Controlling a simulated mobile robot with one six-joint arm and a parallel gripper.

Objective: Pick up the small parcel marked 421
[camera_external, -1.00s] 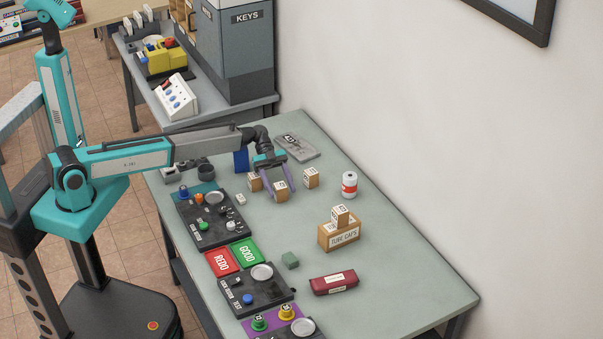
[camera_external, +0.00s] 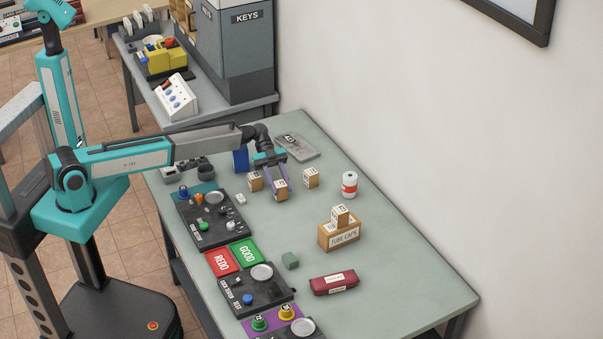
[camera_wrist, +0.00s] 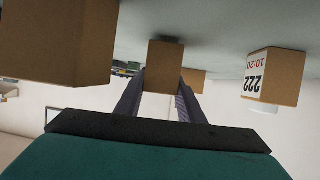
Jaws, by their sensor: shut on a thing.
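My gripper (camera_external: 278,183) points down over the table, its two fingers shut on a small brown parcel (camera_external: 281,190). In the wrist view the same parcel (camera_wrist: 165,66) sits between the fingertips and shows only a plain brown face. Its label faces the outside camera but is too small to read. A second small parcel (camera_external: 255,181) stands close to its left. A third (camera_external: 311,178) stands to its right. A fourth small parcel (camera_external: 340,215) rests on the tube caps box (camera_external: 338,236). In the wrist view one parcel (camera_wrist: 273,76) reads 222.
A white and red can (camera_external: 349,185) stands right of the parcels. A grey plate (camera_external: 297,147) lies behind. The table's right side is mostly bare.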

